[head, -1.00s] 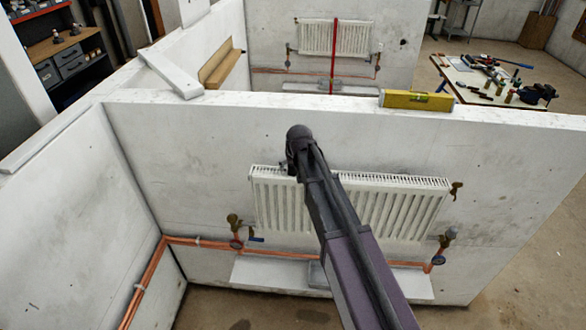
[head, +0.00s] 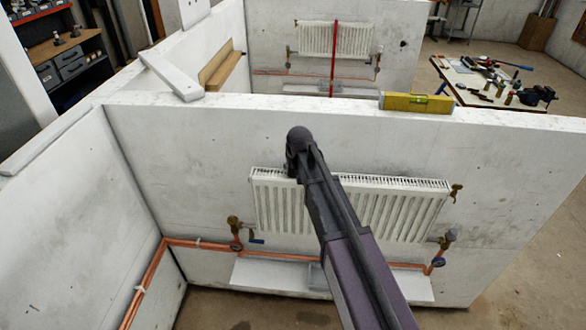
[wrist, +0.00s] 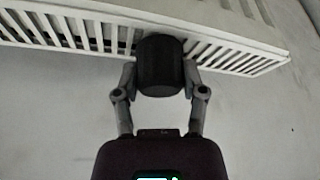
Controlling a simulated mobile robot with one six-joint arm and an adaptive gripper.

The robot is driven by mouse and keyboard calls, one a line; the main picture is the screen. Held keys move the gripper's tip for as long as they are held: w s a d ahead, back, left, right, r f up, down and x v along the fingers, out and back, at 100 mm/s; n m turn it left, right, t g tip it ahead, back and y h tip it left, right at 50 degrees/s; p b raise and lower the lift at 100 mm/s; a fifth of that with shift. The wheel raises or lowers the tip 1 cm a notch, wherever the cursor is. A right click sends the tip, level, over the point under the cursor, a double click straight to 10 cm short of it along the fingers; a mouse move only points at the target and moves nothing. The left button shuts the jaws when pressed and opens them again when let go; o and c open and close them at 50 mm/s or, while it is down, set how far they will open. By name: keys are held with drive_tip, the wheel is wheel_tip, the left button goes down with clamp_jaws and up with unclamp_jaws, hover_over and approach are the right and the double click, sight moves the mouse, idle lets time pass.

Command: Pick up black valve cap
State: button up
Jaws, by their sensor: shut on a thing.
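The black valve cap (wrist: 160,66) is a dark ribbed cylinder in the wrist view, at the edge of the white radiator's slotted top (wrist: 95,28). My gripper (wrist: 160,78) is shut on it, one finger on each side. I cannot tell whether the cap still touches the radiator.
Brass valves stand at the radiator's left (head: 234,223) and right (head: 447,237), joined by copper pipe (head: 195,243). A yellow spirit level (head: 416,102) lies on the white wall top. A ledge (head: 270,274) runs below the radiator.

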drive_tip(key=shift+r+p, duration=1.55)
drive_tip(key=shift+r, duration=0.15)
drive_tip(key=s+d+r+p, duration=0.1)
drive_tip(key=s+d, duration=0.3)
drive_tip(key=s, duration=1.1)
drive_tip(key=shift+s+r, duration=0.15)
drive_tip(key=shift+s, duration=0.1)
wheel_tip(320, 180, down, 18)
drive_tip(key=b, duration=1.7)
drive_tip(key=shift+b, duration=0.3)
drive_tip(key=shift+d+r, duration=0.1)
drive_tip(key=shift+d, duration=0.05)
